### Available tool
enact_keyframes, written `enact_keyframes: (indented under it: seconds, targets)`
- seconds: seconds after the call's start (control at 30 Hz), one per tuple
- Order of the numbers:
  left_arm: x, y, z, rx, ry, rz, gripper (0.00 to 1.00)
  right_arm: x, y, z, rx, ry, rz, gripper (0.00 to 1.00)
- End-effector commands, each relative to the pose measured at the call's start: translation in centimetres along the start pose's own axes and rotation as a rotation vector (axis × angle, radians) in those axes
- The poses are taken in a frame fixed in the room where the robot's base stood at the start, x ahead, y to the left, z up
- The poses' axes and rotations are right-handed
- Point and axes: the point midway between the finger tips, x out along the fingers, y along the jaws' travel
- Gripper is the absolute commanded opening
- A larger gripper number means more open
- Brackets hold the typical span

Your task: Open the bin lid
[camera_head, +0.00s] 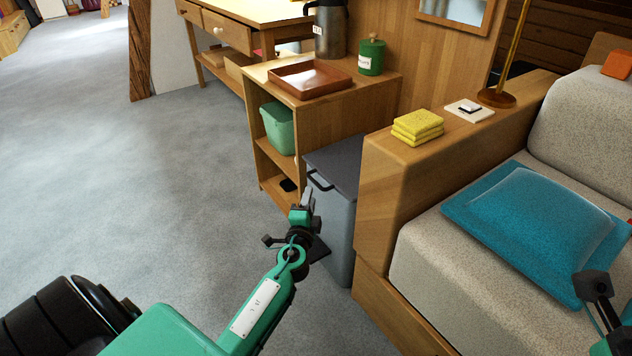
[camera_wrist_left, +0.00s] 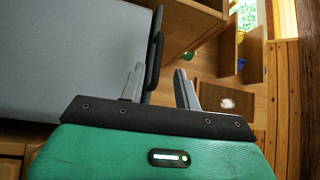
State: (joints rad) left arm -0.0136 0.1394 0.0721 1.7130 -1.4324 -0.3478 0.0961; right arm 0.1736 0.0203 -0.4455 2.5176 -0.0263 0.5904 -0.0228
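The grey bin (camera_head: 340,235) stands between the wooden shelf unit and the sofa's wooden arm. Its dark grey lid (camera_head: 340,163) lies flat and closed, with a black bar handle (camera_head: 320,181) on its left edge. My left gripper (camera_head: 306,201) is just below and in front of the handle in the head view. In the wrist view its fingers (camera_wrist_left: 159,88) are apart, with the handle appearing between them; contact cannot be told. My right gripper (camera_head: 597,288) is over the sofa, its fingertips unclear.
The wooden shelf unit (camera_head: 350,110) is beside the bin, with a brown tray (camera_head: 310,78) on top and a green tub (camera_head: 278,128) inside. Yellow sponges (camera_head: 417,125) lie on the sofa arm. A blue cushion (camera_head: 540,225) is on the sofa. Grey floor at left is clear.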

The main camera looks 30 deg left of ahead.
Motion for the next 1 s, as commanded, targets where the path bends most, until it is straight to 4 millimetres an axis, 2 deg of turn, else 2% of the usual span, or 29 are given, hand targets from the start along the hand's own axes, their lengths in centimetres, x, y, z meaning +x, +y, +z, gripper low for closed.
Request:
enact_keyframes:
  seconds: [0.03,0.2,0.4,0.6,0.83,0.87,1.0]
  targets:
    - [1.1,0.0,0.0,0.000,0.000,-0.001,0.33,0.0,0.0,0.0,0.001,0.001,-0.001,0.36]
    - [4.0,0.0,0.0,0.000,0.000,-0.002,0.33,-0.3,0.8,0.4,0.001,-0.001,0.008,0.36]
    - [6.3,0.1,0.0,0.000,0.000,0.000,0.33,-0.2,0.6,0.3,0.006,0.005,0.005,0.36]
    - [7.1,0.1,0.1,0.000,0.000,0.001,0.33,-0.1,0.4,0.3,0.012,0.010,0.005,0.36]
    - [7.2,0.0,0.0,0.000,0.000,0.001,0.33,0.0,0.4,0.3,0.012,0.009,0.005,0.36]
    - [7.2,0.0,0.0,0.000,0.000,0.001,0.31,0.0,0.4,0.3,0.012,0.009,0.005,0.36]
    - [7.2,0.0,0.0,0.000,0.000,0.001,0.03,0.0,0.4,0.3,0.011,0.009,0.005,0.36]
